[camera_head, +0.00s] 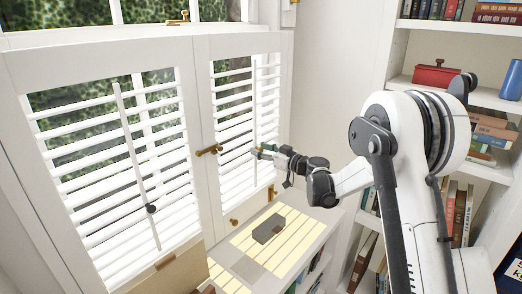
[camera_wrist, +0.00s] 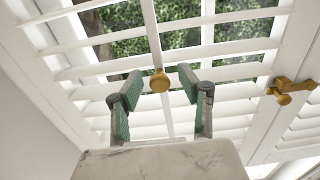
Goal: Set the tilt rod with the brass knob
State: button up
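The tilt rod with the brass knob runs down the right-hand shutter panel. In the wrist view the brass knob (camera_wrist: 160,81) sits on the white tilt rod (camera_wrist: 152,35), in front of the slats. My gripper (camera_head: 259,151) is at this rod in the head view, which hides the knob there. In the wrist view my gripper (camera_wrist: 160,78) is open, with one green-padded finger on each side of the knob. Gaps show between the pads and the knob. The right panel's slats (camera_head: 234,115) are tilted partly open, with greenery visible between them.
The left panel has another tilt rod (camera_head: 134,160) with a dark knob (camera_head: 151,208). A brass latch (camera_head: 209,150) sits between the panels and also shows in the wrist view (camera_wrist: 288,90). A grey box (camera_head: 269,229) lies on the sill below. Bookshelves stand right.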

aim_at(256, 160)
grip_shut()
dwell(0.3)
notch_tip(256, 160, down, 5)
jog(key=b, duration=0.4)
jog(key=shift+f+b, duration=0.2)
jog(key=shift+b, duration=0.2)
jog(key=shift+s, duration=0.1)
grip_release()
jog(key=v, duration=1.2)
